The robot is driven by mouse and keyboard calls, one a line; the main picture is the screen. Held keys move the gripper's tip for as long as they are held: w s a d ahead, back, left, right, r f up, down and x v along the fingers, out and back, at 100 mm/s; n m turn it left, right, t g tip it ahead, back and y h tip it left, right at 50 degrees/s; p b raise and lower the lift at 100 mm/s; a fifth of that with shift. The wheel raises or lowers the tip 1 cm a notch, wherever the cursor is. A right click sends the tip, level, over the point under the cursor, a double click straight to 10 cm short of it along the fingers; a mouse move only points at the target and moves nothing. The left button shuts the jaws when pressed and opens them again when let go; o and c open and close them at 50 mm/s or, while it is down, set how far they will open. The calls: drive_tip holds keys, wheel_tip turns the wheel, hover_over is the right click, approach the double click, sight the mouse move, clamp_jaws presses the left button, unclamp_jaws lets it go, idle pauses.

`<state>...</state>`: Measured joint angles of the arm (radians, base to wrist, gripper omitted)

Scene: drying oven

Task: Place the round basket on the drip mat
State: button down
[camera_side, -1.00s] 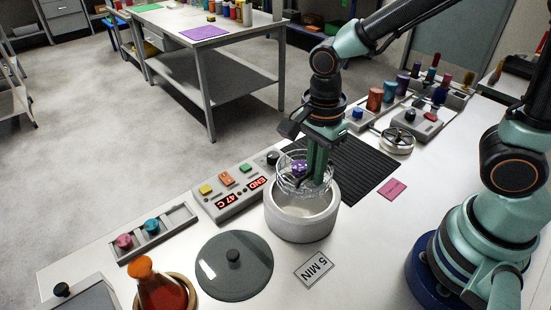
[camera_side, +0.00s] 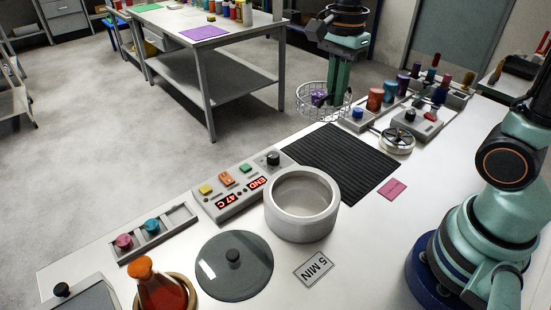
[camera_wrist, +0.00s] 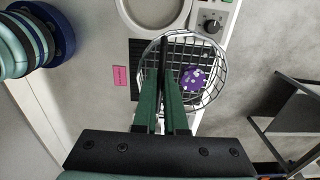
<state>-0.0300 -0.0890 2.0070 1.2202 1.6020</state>
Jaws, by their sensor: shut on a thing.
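The round wire basket (camera_side: 323,103) hangs from my gripper (camera_side: 334,88), which is shut on its near side or rim. A purple piece with pale spots lies inside it. In the side view the basket appears high, above and beyond the far end of the black ribbed drip mat (camera_side: 343,162). In the wrist view the basket (camera_wrist: 205,98) is below my gripper (camera_wrist: 165,85) and covers much of the mat (camera_wrist: 135,62). The mat lies flat and bare on the white bench. The exact grip point on the basket is partly hidden by the fingers.
The white round oven pot (camera_side: 302,203) stands open and empty beside the mat. Its grey lid (camera_side: 234,265) lies on the bench. Coloured jars (camera_side: 375,99) and a round metal dial (camera_side: 397,140) stand beyond the mat.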

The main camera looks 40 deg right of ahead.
drive_tip(key=w+d, duration=0.2)
drive_tip(key=d, duration=0.6)
hover_over(340, 166)
wheel_tip(340, 166, down, 20)
drive_tip(key=shift+a+f, duration=0.1)
drive_tip(key=shift+f, duration=0.1)
drive_tip(key=shift+f, duration=0.15)
drive_tip(key=c, duration=1)
unclamp_jaws()
drive_tip(key=shift+r, duration=0.2)
